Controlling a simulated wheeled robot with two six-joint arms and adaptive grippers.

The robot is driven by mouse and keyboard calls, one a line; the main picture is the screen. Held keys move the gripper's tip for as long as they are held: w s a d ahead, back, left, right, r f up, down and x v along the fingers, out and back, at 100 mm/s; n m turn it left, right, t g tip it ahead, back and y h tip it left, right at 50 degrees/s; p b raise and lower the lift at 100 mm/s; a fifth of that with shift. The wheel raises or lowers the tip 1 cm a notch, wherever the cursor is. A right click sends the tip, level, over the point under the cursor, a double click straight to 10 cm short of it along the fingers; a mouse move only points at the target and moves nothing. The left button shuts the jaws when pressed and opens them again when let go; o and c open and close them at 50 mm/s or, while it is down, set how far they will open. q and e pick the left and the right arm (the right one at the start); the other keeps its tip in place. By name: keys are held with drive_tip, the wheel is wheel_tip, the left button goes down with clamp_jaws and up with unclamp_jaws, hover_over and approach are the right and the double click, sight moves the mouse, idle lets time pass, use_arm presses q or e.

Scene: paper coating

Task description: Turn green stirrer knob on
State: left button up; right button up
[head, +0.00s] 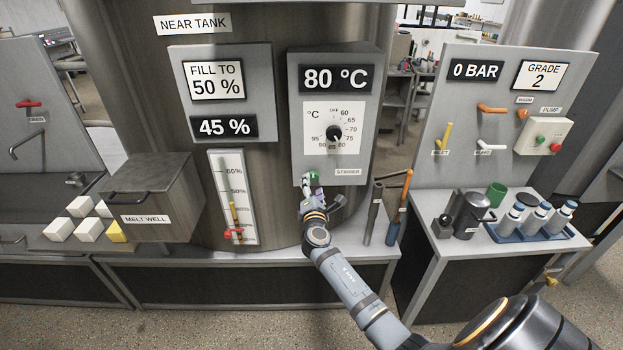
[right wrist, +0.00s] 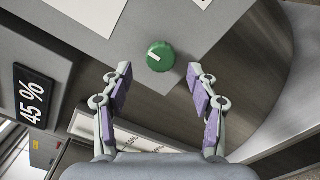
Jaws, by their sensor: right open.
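The green stirrer knob (head: 313,177) sits low on the grey panel under the 80 °C dial, left of the "STIRRER" label. In the right wrist view the green knob (right wrist: 160,56) is round with a white pointer mark, and it lies ahead of and between my fingers. My right gripper (head: 311,184) is at the knob and partly hides it in the head view. In the right wrist view the right gripper (right wrist: 159,77) is open, with purple pads on either side and nothing between them. I do not see contact with the knob. My left gripper is not in view.
The black temperature dial (head: 334,133) is just above the knob. A level gauge (head: 234,197) with a red valve is to the left. Dark and blue-orange tools (head: 399,207) stand right of my forearm. A side table holds a blue tray (head: 537,236) of bottles.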

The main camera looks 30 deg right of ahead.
sight(313, 179)
drive_tip(key=x, duration=0.3)
drive_tip(key=shift+w+d, duration=0.35)
drive_tip(key=shift+d, duration=0.1)
drive_tip(key=shift+a, duration=0.1)
drive_tip(key=shift+c, duration=0.3)
drive_tip(key=c, duration=1.1)
drive_tip(key=shift+f+m+b, duration=0.25)
drive_tip(key=shift+m+b, duration=0.85)
drive_tip(key=shift+b, duration=0.05)
drive_tip(key=m+b, duration=0.8)
drive_tip(key=m, duration=0.1)
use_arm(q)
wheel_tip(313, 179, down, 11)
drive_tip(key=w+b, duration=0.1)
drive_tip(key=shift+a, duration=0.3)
use_arm(e)
drive_tip(key=shift+r+m, duration=0.15)
drive_tip(key=shift+m, duration=0.35)
